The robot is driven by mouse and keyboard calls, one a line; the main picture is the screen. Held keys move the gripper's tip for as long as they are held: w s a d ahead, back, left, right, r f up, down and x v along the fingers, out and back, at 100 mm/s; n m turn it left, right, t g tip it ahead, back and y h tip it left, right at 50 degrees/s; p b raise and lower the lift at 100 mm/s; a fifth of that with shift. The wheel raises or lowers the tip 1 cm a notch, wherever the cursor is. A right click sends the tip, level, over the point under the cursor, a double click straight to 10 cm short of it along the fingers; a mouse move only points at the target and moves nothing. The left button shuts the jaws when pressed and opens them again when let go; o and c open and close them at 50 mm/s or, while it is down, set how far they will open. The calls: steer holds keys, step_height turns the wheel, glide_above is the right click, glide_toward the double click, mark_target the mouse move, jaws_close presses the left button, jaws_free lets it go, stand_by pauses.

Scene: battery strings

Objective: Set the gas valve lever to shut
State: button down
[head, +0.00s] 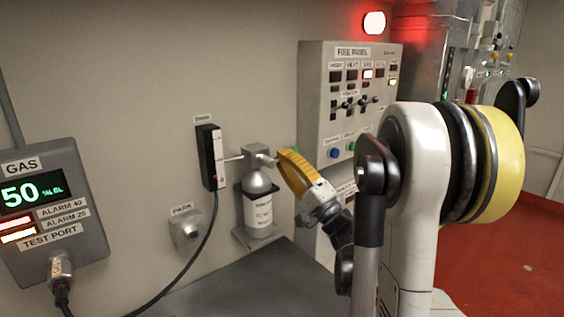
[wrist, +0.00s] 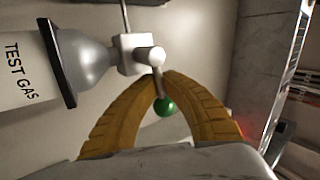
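The test gas bottle (head: 258,210) stands in a wall bracket with a grey valve head (head: 258,153) on top. In the wrist view the valve head (wrist: 138,54) carries a short lever (wrist: 160,88) ending in a green ball knob (wrist: 165,107). My gripper (head: 283,158) is at the right of the valve head. In the wrist view the yellow fingers of my gripper (wrist: 161,74) close in on the lever's stem from both sides, with the green knob inside between them. In the head view the fingers hide most of the lever.
A gauge (head: 211,157) is on the wall left of the valve, with a hose running down. A gas monitor (head: 52,215) reads 50 with alarm lights lit. A park holder (head: 186,228) sits below the gauge. The fire panel (head: 312,110) is close behind my gripper.

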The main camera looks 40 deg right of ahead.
steer(key=shift+f+m+t+h+b, duration=0.15)
steer(key=shift+f+m+h+b, duration=0.05)
steer(key=shift+m+h, duration=0.55)
steer(key=shift+f+m+t+h+b, duration=0.2)
steer(key=shift+m+h, duration=0.35)
steer(key=shift+m, duration=0.4)
steer(key=c, duration=1.5)
jaws_free()
steer(key=shift+c, duration=0.2)
steer(key=v, duration=0.7)
steer(key=shift+s, duration=0.25)
